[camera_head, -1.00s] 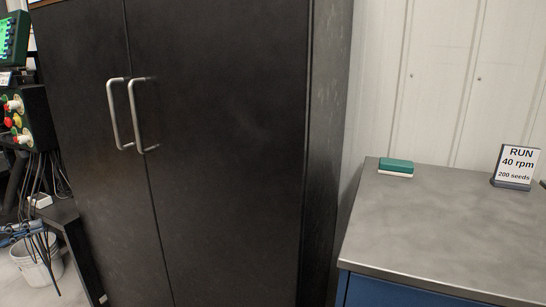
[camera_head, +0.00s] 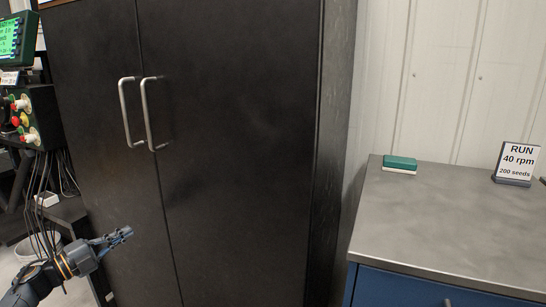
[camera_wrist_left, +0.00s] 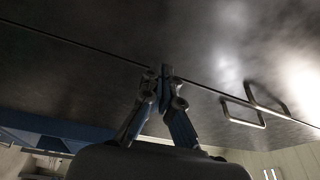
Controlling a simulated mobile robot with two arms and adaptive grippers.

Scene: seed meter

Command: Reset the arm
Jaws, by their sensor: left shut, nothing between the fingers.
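My left gripper (camera_head: 122,235) is in the lower left of the head view, in front of the black cabinet (camera_head: 235,150). Its fingers are shut and hold nothing. In the left wrist view the closed fingers (camera_wrist_left: 165,72) point toward the dark cabinet front, with the two cabinet handles (camera_wrist_left: 255,104) off to the right. The gap between the fingertips and the cabinet is hard to judge. My right gripper is not in view.
A grey-topped blue counter (camera_head: 440,220) stands at the right, with a green and white block (camera_head: 400,164) and a "RUN 40 rpm" sign (camera_head: 516,163) on it. A control box with coloured buttons (camera_head: 35,115), hanging cables and a white bucket (camera_head: 30,250) are at the left.

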